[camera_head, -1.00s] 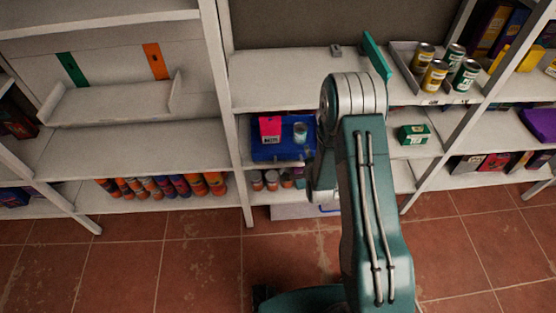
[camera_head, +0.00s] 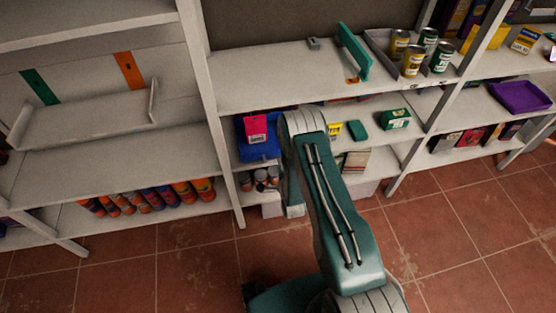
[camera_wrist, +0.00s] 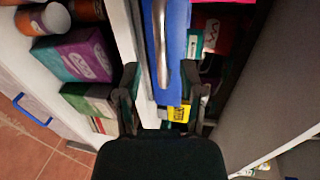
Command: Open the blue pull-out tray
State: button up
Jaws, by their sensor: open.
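The blue tray (camera_head: 258,150) sits on the middle shelf, with a pink tagged item (camera_head: 255,126) in it. My arm hides its right part. In the wrist view its blue front (camera_wrist: 180,60) runs up and down the upper middle, with a long metal handle (camera_wrist: 162,45) along it. Whether a finger touches the tray, I cannot tell. In the head view my gripper is hidden behind my arm.
Cans (camera_head: 265,180) stand on the shelf below the tray. Green boxes (camera_head: 395,119) lie to the right. In the wrist view, a purple and teal box (camera_wrist: 82,57) is close left of my fingers. A blue handle (camera_wrist: 35,108) shows lower left. Tiled floor (camera_head: 200,250) is clear.

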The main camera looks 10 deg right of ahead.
jog(key=x, duration=0.3)
jog(key=shift+w+a, duration=0.2)
jog(key=shift+a, duration=0.1)
jog(key=shift+w+d+f, duration=0.1)
jog(key=shift+w+d, duration=0.15)
jog(key=shift+d, duration=0.1)
jog(key=shift+a, duration=0.1)
grip_shut()
jog(key=shift+s, duration=0.2)
